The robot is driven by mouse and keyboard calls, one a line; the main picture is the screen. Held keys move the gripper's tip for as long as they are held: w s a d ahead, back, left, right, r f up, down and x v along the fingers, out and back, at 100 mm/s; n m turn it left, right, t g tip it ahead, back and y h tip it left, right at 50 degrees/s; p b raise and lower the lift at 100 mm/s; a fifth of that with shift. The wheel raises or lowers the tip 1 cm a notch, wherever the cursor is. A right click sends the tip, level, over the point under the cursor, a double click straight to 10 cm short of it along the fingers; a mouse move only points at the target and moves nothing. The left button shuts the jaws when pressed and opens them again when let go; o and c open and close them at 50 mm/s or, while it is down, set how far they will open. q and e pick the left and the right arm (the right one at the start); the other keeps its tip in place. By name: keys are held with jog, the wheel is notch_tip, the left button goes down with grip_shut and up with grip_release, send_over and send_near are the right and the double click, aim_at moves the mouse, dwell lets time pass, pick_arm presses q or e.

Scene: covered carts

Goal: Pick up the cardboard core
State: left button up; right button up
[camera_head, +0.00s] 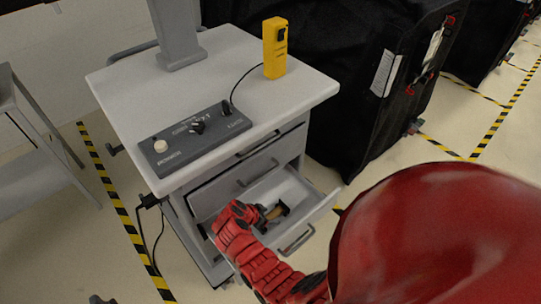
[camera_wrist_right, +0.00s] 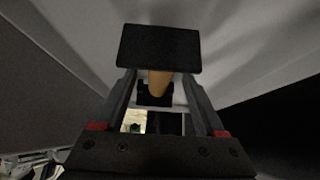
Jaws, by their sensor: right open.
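In the right wrist view the core (camera_wrist_right: 159,83) shows between the two black finger pads of the gripper (camera_wrist_right: 157,71). The near pad hides part of the core. The jaws are open, and I cannot tell whether a pad touches the core. My left gripper is not in view.
The cart top (camera_head: 215,75) carries a control box (camera_head: 195,138) and a yellow handheld device (camera_head: 274,48) on a cable. Drawer walls stand close around my right gripper. A black covered cart (camera_head: 345,100) is behind at the right. A grey frame (camera_head: 30,140) stands at the left.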

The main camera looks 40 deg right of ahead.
grip_shut()
dwell(0.5)
jog(key=shift+r, duration=0.2)
